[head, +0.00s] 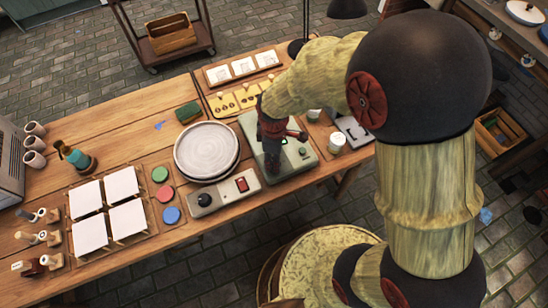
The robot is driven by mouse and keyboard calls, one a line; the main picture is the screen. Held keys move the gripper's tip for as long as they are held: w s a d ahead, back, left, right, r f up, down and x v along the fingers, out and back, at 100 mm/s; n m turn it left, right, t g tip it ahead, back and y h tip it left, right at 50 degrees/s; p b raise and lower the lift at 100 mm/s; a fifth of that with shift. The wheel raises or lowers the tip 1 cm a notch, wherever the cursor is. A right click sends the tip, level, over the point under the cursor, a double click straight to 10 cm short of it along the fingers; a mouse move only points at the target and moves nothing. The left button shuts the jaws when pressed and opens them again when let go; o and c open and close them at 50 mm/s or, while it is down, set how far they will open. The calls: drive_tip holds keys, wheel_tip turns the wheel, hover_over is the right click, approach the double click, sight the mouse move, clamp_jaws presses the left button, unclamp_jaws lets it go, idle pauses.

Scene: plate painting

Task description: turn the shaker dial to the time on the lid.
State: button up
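A grey-green machine (299,168), which looks like the shaker, stands right of the middle of the table. My gripper (271,150) points down over it, and my wrist and fingers cover much of its top. A small green light (284,142) shows beside the gripper. I cannot make out the shaker's dial, a lid, or any time written on one. Whether my fingers are open, shut or touching anything is too small and dark to tell.
A round grey plate (206,148) sits left of the machine. In front of it is a control box (222,196) with a black knob and a red switch. White cups (337,139) stand close on the right. White tiles (122,184) and coloured discs lie at left.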

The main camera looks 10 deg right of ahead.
drive_tip(key=c, duration=0.9)
drive_tip(key=m+p, duration=0.2)
drive_tip(key=m, duration=0.1)
drive_tip(key=shift+r+m+p, duration=0.1)
drive_tip(key=shift+m+p, duration=0.25)
drive_tip(key=shift+m, duration=0.05)
drive_tip(key=m+p, duration=0.2)
drive_tip(key=m, duration=0.2)
drive_tip(key=shift+m, duration=0.3)
drive_tip(key=m+p, duration=0.2)
drive_tip(key=m, duration=0.2)
drive_tip(key=shift+m, duration=0.3)
drive_tip(key=m+p, duration=0.1)
drive_tip(key=m, duration=0.3)
drive_tip(key=shift+m, duration=0.3)
drive_tip(key=o, duration=1)
